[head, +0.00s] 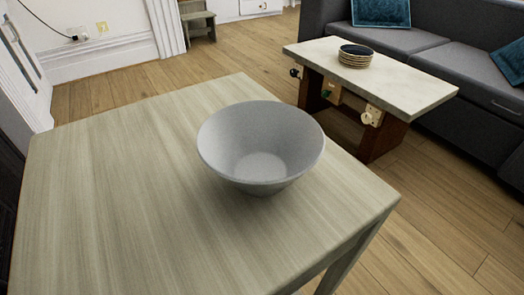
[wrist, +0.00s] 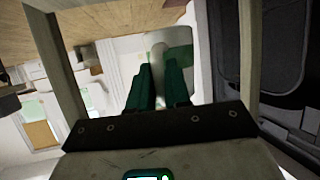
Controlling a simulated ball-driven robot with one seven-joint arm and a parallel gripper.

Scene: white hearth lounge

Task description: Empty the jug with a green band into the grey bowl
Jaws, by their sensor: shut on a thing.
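The grey bowl (head: 262,143) stands upright on the pale wooden table in the head view, and its inside looks empty. My gripper (wrist: 158,78) shows only in the wrist view, its dark green fingers close together around a pale upright strip. I take this strip for the handle of the jug (wrist: 158,58). A green patch beside and behind the fingers looks like part of its band. Most of the jug is hidden or hard to make out, so its tilt and contents cannot be told. Neither gripper nor jug shows in the head view.
The wooden table (head: 110,190) is otherwise bare around the bowl. A grey sofa (head: 440,65) with blue cushions stands beyond. A small stool (head: 198,20) is at the back.

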